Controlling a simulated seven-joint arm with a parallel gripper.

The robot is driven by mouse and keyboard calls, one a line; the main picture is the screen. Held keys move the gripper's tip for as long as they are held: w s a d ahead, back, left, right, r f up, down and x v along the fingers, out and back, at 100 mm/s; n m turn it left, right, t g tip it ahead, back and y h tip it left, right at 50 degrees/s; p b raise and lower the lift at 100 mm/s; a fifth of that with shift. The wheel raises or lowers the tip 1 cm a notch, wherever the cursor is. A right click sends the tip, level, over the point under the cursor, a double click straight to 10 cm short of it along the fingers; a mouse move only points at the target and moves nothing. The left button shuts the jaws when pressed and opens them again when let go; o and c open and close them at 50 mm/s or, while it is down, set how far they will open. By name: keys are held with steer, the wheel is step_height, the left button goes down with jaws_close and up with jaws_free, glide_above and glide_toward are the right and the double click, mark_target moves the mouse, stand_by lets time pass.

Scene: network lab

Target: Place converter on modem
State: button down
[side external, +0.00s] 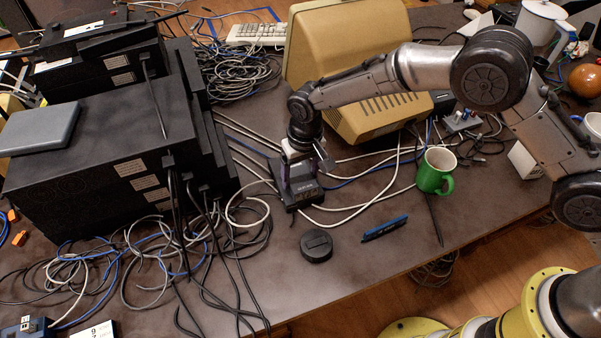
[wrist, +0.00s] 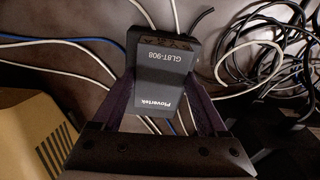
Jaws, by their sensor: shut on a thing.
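The converter (side external: 302,191) is a small dark box at the table's middle, at or just above the surface; I cannot tell whether it touches. In the wrist view the converter (wrist: 162,75) shows white lettering, "Plovertek GLBT-908", upside down. My gripper (side external: 300,168) points down and is shut on it, with a finger on each side in the wrist view (wrist: 163,98). No modem is clearly labelled. Large black boxes (side external: 95,150) are stacked at the left, with a flat grey box (side external: 38,130) on top; I cannot tell which is the modem.
Cables (side external: 235,75) cover much of the table (side external: 375,260), some beside the converter. A beige monitor (side external: 340,50) lies behind my arm. A green mug (side external: 436,171), a round black puck (side external: 316,246) and a blue pen-like item (side external: 385,228) are at the right and front.

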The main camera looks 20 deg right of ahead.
mark_target(304, 180)
steer(key=shift+f, duration=0.1)
jaws_free()
step_height(304, 180, up, 12)
steer(key=s, duration=0.1)
steer(key=shift+d, duration=0.2)
